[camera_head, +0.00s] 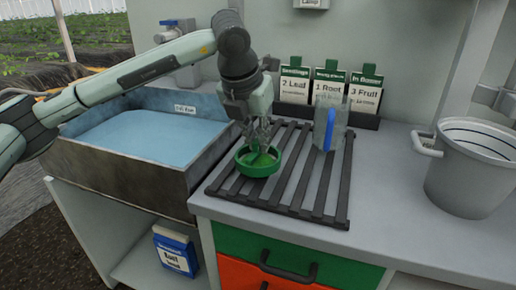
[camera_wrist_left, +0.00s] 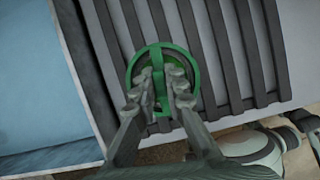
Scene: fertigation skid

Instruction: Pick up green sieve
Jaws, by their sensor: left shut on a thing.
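The green sieve (camera_head: 257,162) is a short round ring at the left side of the dark slatted rack (camera_head: 335,186). My left gripper (camera_head: 262,145) comes down on it from above, with its fingers at the sieve's inside. In the left wrist view the green sieve (camera_wrist_left: 136,66) shows as a ring with a green bar across its middle. The fingers of my left gripper (camera_wrist_left: 160,95) are shut on that middle part. I cannot tell whether the sieve touches the rack. My right gripper is in neither view.
A clear jug with a blue handle (camera_head: 329,128) stands on the rack to the right. A sink of blue water (camera_head: 140,140) lies left. A grey bucket (camera_head: 468,170) stands far right. Label cards (camera_head: 328,88) stand behind. The counter between rack and bucket is clear.

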